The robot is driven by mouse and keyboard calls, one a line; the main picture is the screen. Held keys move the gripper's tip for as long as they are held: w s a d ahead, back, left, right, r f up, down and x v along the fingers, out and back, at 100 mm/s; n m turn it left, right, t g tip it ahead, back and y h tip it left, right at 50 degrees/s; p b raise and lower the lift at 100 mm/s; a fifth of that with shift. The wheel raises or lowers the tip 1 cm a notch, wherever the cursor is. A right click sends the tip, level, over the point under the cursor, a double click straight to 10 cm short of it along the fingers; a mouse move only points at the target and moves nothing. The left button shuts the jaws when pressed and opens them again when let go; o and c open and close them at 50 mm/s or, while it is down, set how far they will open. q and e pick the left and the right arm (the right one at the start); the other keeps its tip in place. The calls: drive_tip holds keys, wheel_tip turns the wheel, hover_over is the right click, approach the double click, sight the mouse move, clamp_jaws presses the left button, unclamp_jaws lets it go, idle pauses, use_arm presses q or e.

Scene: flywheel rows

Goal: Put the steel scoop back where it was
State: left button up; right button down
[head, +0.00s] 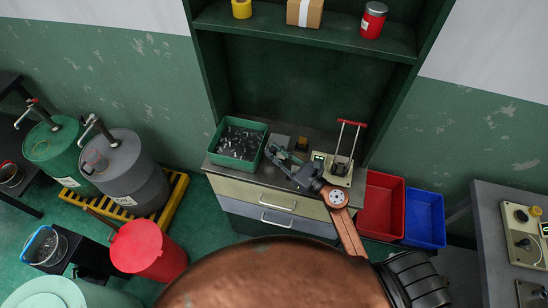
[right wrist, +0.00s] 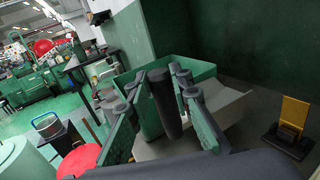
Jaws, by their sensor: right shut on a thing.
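My right gripper (head: 274,151) reaches over the cabinet top, just right of the green bin (head: 263,152) of dark metal parts. In the right wrist view, its fingers (right wrist: 165,95) are closed around a dark, round handle (right wrist: 167,105). A pale grey sheet-like surface (right wrist: 228,108) shows behind the handle; it looks like the pan of the steel scoop, partly hidden by the fingers. In the head view the scoop is small and mostly covered by the gripper. I cannot tell whether it touches the cabinet top. My left gripper is not in view.
A press-like device with a red handle (head: 351,123) stands right of the gripper. A small yellow-and-black stand (right wrist: 290,125) is behind it. A shelf (head: 300,36) overhangs the back. Red (head: 381,205) and blue (head: 425,218) bins stand right of the drawer cabinet (head: 235,188).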

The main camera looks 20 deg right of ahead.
drive_tip(key=shift+w+f, duration=0.25)
drive_tip(key=shift+w+f+b, duration=0.2)
drive_tip(key=shift+f+b, duration=0.2)
drive_tip(key=shift+f, duration=1.5)
drive_tip(key=c, duration=2.2)
unclamp_jaws()
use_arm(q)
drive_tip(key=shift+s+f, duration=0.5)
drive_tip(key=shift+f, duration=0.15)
use_arm(e)
drive_tip(key=o, duration=0.5)
drive_tip(key=shift+c, duration=0.2)
